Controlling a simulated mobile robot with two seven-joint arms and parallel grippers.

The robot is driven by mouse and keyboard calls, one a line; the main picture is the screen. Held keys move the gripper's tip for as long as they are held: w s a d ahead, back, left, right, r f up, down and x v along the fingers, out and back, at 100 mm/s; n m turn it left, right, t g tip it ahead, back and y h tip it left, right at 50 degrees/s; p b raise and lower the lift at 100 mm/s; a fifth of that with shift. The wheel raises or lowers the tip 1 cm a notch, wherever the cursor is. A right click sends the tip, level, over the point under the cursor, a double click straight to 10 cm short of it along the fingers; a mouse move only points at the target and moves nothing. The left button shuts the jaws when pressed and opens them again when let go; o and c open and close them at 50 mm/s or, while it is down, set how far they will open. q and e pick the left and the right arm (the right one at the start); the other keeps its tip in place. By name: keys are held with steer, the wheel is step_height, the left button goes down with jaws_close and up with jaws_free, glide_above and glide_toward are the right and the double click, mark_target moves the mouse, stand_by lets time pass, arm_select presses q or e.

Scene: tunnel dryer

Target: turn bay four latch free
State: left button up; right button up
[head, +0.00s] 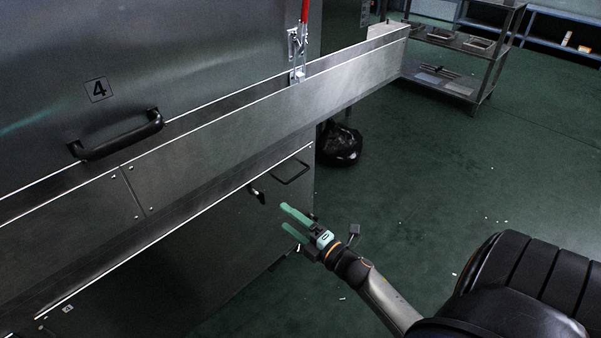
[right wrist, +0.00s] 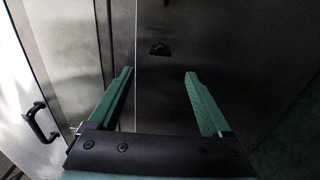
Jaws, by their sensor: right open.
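A small dark latch (head: 257,195) with a pale tip sits on the lower steel panel (head: 225,235), below the long ledge. A small plate marked 4 (head: 67,309) is at this panel's lower left. My right gripper (head: 284,217) has green fingers, spread and empty, pointing at the panel just right of and below the latch in the head view. In the right wrist view the open fingers (right wrist: 159,73) frame bare panel, with a small dark fitting (right wrist: 160,49) beyond the tips; I cannot tell if it is the latch. My left gripper is out of view.
A thin handle (head: 291,173) is near the latch. A red lever (head: 304,12) stands above. The green floor at right is mostly clear.

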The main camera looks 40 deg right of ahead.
steer(key=s, duration=0.4)
steer(key=shift+d, duration=0.15)
steer(key=shift+w, duration=0.1)
